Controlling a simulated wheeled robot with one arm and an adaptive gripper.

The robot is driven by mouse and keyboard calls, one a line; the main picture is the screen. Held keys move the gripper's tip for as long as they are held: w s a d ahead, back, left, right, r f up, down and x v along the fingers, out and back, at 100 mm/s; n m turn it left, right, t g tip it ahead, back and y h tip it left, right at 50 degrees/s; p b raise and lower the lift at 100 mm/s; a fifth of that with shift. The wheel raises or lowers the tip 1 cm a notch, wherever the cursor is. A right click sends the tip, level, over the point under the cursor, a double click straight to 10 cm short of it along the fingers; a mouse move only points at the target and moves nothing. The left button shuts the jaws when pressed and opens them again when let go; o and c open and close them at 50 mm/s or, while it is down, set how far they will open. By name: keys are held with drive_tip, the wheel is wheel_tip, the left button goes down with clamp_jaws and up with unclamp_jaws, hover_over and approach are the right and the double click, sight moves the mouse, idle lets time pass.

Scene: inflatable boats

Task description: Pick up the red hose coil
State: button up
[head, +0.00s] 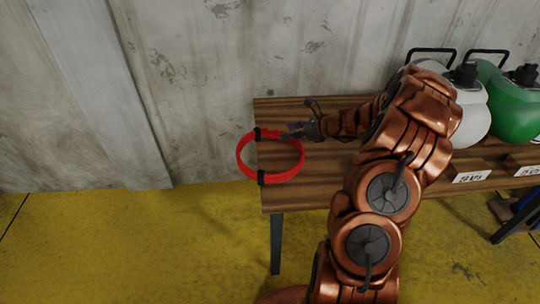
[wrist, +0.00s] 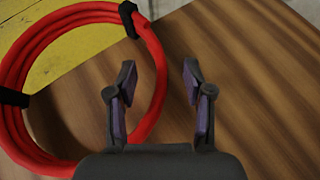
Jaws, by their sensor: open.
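The red hose coil (head: 243,163) lies at the left end of a wooden bench, partly past its edge. Black ties bind it at two spots. In the wrist view the coil (wrist: 157,75) fills the left side. My gripper (head: 284,137) reaches in from the right over the coil's right side. In the wrist view my gripper (wrist: 158,75) is open, with its two dark, purple-padded fingers apart. The coil's right strand passes between them, closer to the left finger. I cannot tell whether either finger touches it.
The wooden bench (head: 290,190) stands against a stained grey wall (head: 220,60). A white container (head: 472,125) and a green container (head: 512,105) stand on its right part, near small label blocks (head: 470,176). The yellow floor (head: 130,250) is clear at the left.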

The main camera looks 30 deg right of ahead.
drive_tip(key=shift+w+a+f, duration=0.1)
drive_tip(key=shift+w+a, duration=0.05)
drive_tip(key=shift+w, duration=0.1)
drive_tip(key=shift+c, duration=0.2)
clamp_jaws()
